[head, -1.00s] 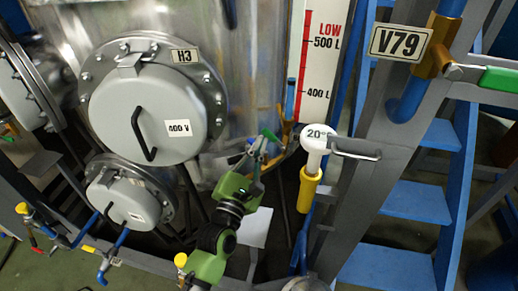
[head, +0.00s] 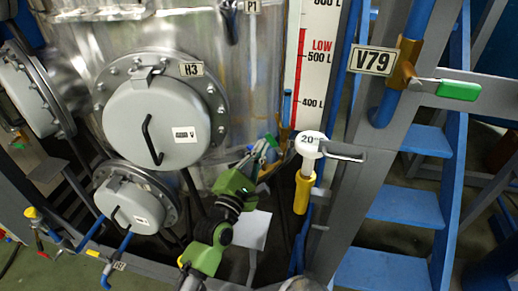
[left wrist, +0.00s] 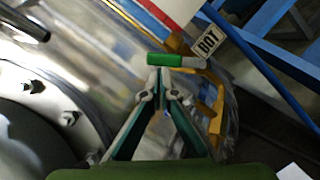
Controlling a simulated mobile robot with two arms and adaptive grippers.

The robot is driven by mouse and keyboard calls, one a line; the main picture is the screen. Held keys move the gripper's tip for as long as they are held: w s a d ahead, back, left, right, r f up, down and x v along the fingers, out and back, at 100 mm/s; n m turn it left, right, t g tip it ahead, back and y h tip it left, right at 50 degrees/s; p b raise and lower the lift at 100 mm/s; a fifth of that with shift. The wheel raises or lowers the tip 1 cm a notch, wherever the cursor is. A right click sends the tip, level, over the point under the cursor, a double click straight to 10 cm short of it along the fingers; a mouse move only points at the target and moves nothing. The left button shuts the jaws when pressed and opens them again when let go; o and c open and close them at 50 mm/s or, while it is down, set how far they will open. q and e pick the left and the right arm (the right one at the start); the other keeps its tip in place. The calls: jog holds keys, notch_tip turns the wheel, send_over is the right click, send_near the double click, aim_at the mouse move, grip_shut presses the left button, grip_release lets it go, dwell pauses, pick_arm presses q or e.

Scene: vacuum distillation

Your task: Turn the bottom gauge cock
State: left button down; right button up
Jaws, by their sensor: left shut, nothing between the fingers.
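The bottom gauge cock shows in the left wrist view as a green-sleeved lever (left wrist: 165,60) beside brass fittings (left wrist: 216,110) at the tank's side. In the head view its brass body (head: 284,134) sits below the red-and-white level scale. My left gripper (left wrist: 160,76) is shut and empty, with its fingertips at the near side of the green sleeve; I cannot tell whether they touch it. In the head view the left gripper (head: 262,152) is beside the cock and partly hides it. My right gripper is not in view.
The level scale (head: 316,60) stands above the cock. Hatch H3 (head: 150,120) bulges from the tank on the left. Blue stairs (head: 405,205) stand at right.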

pick_arm(q)
jog(key=r+m+p, duration=0.1)
jog(key=d+m+p, duration=0.1)
jog(key=m+p, duration=0.1)
jog(key=shift+s+r+g, duration=0.1)
jog(key=shift+r+g, duration=0.3)
jog(key=shift+d+r+m+g+h+p, duration=0.1)
jog(key=shift+d+m+g+h+p, duration=0.25)
jog(key=shift+m+p, duration=0.65)
jog(key=shift+s, duration=0.2)
jog(key=shift+s+a+f, duration=0.2)
jog(key=shift+s, duration=0.1)
jog(key=r+v, duration=0.1)
jog(key=v, duration=1)
jog(key=shift+f, duration=0.4)
